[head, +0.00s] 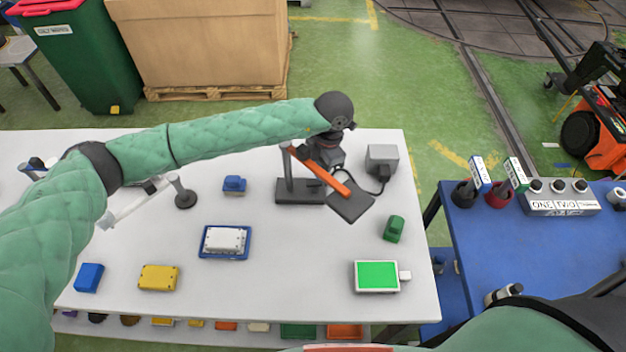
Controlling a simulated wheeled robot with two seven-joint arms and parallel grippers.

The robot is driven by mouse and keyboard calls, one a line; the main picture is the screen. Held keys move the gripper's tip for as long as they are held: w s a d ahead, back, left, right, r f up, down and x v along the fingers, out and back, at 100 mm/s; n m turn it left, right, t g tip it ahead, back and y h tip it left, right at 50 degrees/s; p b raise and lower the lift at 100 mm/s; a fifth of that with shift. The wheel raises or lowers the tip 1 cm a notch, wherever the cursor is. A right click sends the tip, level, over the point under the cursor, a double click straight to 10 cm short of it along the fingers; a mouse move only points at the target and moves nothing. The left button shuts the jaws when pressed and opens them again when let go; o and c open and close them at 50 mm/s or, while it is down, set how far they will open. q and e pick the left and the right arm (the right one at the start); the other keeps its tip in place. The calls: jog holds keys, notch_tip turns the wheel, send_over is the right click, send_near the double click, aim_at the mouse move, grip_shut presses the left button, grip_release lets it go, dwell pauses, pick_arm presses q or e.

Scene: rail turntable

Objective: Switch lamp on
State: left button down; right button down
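What looks like the lamp stands at the back right of the white table. It has a dark flat base (290,197), a thin grey post, an orange arm (343,187) and a dark square head (350,207). A black cable runs near it to a grey box (382,157). My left gripper (325,160) is above the lamp, over the orange arm, and hides part of it. I cannot tell whether it touches the lamp, or whether its fingers are open or shut. No switch is clearly visible. My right gripper is not in view.
The white table (310,290) also holds a green screen (377,275), green block (394,228), white-and-blue box (224,241), yellow block (159,277) and blue blocks (89,277). A blue table (500,245) with a labelled panel (560,205) stands at right. The white table's front middle is clear.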

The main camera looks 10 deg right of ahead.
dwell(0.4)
pick_arm(q)
jog(key=shift+f, duration=0.1)
jog(key=shift+f+b, duration=0.55)
jog(key=shift+b, duration=0.1)
dwell(0.5)
